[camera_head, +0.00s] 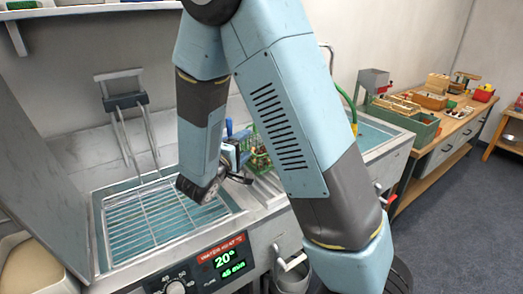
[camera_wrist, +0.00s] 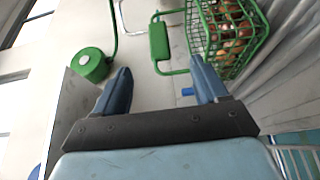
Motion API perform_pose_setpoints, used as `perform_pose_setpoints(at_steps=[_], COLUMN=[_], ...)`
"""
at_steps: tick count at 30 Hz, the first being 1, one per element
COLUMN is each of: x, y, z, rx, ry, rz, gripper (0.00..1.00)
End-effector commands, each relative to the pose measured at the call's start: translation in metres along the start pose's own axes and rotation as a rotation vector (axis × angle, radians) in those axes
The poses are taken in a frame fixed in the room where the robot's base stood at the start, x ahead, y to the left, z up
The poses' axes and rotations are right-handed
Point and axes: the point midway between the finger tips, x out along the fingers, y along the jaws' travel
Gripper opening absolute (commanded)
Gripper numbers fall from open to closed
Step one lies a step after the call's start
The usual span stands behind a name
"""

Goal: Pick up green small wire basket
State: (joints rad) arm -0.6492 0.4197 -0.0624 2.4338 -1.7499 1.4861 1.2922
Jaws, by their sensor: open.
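The green small wire basket (camera_wrist: 226,38) holds several brown chestnuts and sits at the upper right of the wrist view. Its green handle with a thick grip (camera_wrist: 159,42) reaches left from it. My gripper (camera_wrist: 162,75) is open, with two blue fingers apart and nothing between them. The handle grip lies beyond the fingertips, in line with the gap; the basket body is beyond the right finger. In the head view the basket (camera_head: 259,158) is partly hidden behind my arm, just right of my gripper (camera_head: 236,148).
A basin with a wire rack (camera_head: 150,225) lies at the left, beside a raised lid (camera_head: 40,170). A round green object (camera_wrist: 91,65) is left of my fingers. A wooden workbench (camera_head: 460,125) with boxes stands at the far right.

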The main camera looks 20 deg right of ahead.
Motion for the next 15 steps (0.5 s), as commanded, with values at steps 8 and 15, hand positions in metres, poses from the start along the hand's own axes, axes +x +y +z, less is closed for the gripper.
perform_pose_setpoints(at_steps=[8,15], x=[0.033,0.071], y=[-0.001,-0.001], z=[-0.004,-0.004], rx=[0.001,0.001], ry=[0.011,0.010], rz=[0.007,0.006], gripper=[0.72,0.72])
